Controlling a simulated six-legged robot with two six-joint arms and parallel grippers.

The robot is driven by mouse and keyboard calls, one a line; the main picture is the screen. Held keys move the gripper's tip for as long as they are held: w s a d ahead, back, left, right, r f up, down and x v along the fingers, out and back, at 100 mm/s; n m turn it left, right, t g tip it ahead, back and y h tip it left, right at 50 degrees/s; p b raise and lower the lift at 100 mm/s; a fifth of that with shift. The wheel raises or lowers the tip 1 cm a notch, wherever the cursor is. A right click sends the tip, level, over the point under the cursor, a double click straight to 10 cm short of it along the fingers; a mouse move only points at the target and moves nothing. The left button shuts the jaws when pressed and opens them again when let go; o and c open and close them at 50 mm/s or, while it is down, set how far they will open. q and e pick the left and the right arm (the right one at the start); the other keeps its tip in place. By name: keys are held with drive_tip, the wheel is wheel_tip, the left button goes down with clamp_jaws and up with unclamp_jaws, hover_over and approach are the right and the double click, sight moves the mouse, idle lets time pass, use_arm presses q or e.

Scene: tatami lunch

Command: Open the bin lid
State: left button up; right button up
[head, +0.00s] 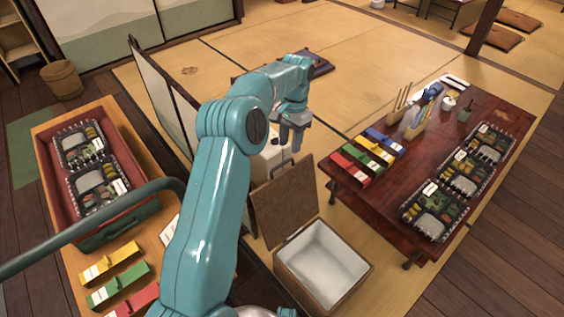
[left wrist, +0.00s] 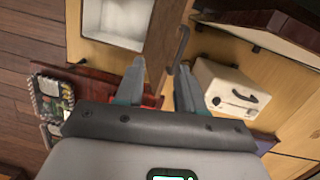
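The bin is a wooden box (head: 322,265) with a white inside, on the mat in the lower middle of the head view. Its brown lid (head: 285,205) stands raised at the far left side, so the inside shows. The white inside (left wrist: 116,18) also shows at the top of the left wrist view. My left gripper (head: 290,146) is above and beyond the lid, fingers pointing down. In the left wrist view its fingers (left wrist: 160,82) are apart with nothing held. A thin dark hooked piece (left wrist: 180,48) shows near one fingertip; I cannot tell whether they touch. My right gripper is not visible.
A white case (left wrist: 228,90) with a dark handle is beside the gripper. A dark red table (head: 400,172) with bento boxes stands right of the bin. A wooden bench (head: 70,255) with a red tray stands left. A folding screen (head: 165,95) stands behind my arm.

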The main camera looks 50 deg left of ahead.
use_arm(q)
wheel_tip(320, 180, up, 5)
drive_tip(key=s+d+m+t+y, duration=0.1)
drive_tip(key=d+t+y, duration=0.1)
drive_tip(key=y, duration=0.2)
drive_tip(key=b, duration=0.6)
approach(280, 165)
drive_tip(key=shift+y, duration=0.3)
drive_tip(key=x, duration=0.7)
drive_tip(key=shift+d+f, duration=0.15)
drive_tip(key=shift+f, duration=0.3)
clamp_jaws()
